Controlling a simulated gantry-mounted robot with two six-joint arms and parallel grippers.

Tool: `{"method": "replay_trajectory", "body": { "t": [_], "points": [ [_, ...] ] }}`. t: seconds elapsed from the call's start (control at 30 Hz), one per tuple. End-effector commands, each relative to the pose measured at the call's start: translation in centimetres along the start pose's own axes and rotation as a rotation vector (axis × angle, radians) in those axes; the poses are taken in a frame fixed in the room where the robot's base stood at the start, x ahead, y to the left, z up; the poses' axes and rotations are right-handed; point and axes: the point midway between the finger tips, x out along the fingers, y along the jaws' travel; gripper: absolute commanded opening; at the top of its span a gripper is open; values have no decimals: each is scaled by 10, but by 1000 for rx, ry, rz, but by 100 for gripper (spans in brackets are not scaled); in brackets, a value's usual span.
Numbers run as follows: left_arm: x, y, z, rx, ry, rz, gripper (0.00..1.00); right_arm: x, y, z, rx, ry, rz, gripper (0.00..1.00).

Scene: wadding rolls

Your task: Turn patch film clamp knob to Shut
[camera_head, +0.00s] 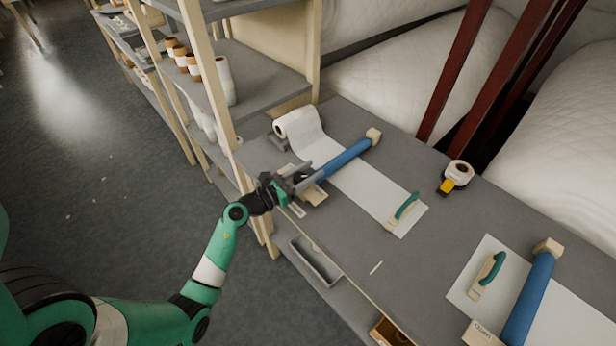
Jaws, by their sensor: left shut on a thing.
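A film clamp with a blue bar (345,160) lies across a white sheet on the grey bench. The sheet runs out from a white roll (296,123). The bar has a pale end block at its far end and a pale base (313,194) at its near end. My left gripper (300,181) is at this near end, its jaws shut around the clamp's knob. The knob is mostly hidden by the fingers, so its setting cannot be read. My green left arm reaches in from the lower left. My right gripper is not in view.
A second blue-bar clamp (530,295) lies at the right with a label on its near block. Green-handled tools (405,207) (488,273) rest on the sheets. A tape dispenser (456,176) stands near the back edge. A shelf (262,80) rises behind my gripper at left.

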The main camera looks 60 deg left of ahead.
Motion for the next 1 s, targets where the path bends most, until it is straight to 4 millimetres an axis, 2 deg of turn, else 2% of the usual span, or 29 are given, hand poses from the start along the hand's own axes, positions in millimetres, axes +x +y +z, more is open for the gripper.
{"method": "replay_trajectory", "body": {
  "t": [0.03,0.5,0.7,1.0],
  "points": [
    [0,2,-5,2,-3,-38,0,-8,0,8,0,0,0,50],
    [-2,-12,-4,2,8,-458,0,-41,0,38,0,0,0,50],
    [-4,-15,-4,0,13,-576,0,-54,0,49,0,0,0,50],
    [-6,-18,-2,-1,16,-659,0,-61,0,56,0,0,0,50]
  ]
}}
